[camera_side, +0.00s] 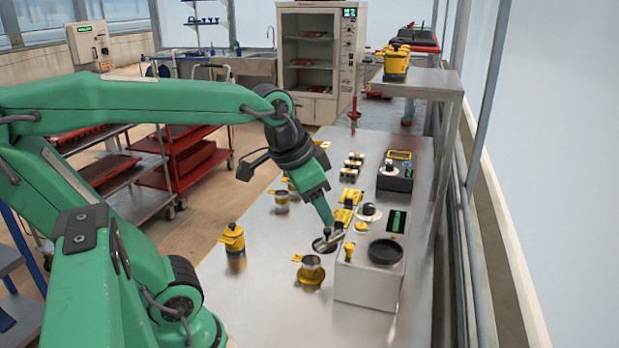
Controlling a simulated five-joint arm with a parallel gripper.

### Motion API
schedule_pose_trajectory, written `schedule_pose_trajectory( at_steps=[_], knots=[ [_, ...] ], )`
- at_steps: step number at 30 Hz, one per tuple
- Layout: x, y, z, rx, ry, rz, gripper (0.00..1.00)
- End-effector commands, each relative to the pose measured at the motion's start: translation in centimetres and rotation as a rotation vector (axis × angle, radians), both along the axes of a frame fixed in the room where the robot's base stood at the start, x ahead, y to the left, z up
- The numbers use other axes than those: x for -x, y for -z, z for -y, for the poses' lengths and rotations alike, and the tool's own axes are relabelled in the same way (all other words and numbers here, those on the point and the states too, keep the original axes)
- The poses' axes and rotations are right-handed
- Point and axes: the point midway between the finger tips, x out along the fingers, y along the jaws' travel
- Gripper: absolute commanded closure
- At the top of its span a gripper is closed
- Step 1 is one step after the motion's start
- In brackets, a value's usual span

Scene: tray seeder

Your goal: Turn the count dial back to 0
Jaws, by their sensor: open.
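A white box-shaped machine (366,287), apparently the tray seeder, stands on the metal bench. Its top carries a round black dish (385,252), a small green display (397,221), a dark knob on a pale round base (369,211) and a small yellow knob (349,249). I cannot tell which knob is the count dial, and no scale or number is readable. My gripper (330,240) points down at the machine's left edge, close to the knobs. It is open and holds nothing that I can see. Whether it touches the machine is unclear.
A yellow lidded pot (232,239) and a metal cup on a yellow base (311,268) stand left of the machine. A dark device with a yellow handle (396,172) and several small yellow-black blocks sit behind. The bench's front left is clear; a shelf rises at right.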

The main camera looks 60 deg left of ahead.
Motion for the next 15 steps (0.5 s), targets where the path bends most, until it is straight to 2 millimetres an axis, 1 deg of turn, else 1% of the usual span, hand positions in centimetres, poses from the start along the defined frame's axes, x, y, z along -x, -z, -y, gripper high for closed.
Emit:
schedule_pose_trajectory(
  at_steps=[1, 8, 15],
  knots=[
    [-1.0, -0.3, -0.3, -0.011, 0.017, -0.017, 0.5],
    [-5.0, -1.3, -1.9, -0.058, 0.112, -0.087, 0.5],
    [-9.3, -1.3, -4.0, -0.094, 0.215, -0.16, 0.5]
  ],
)
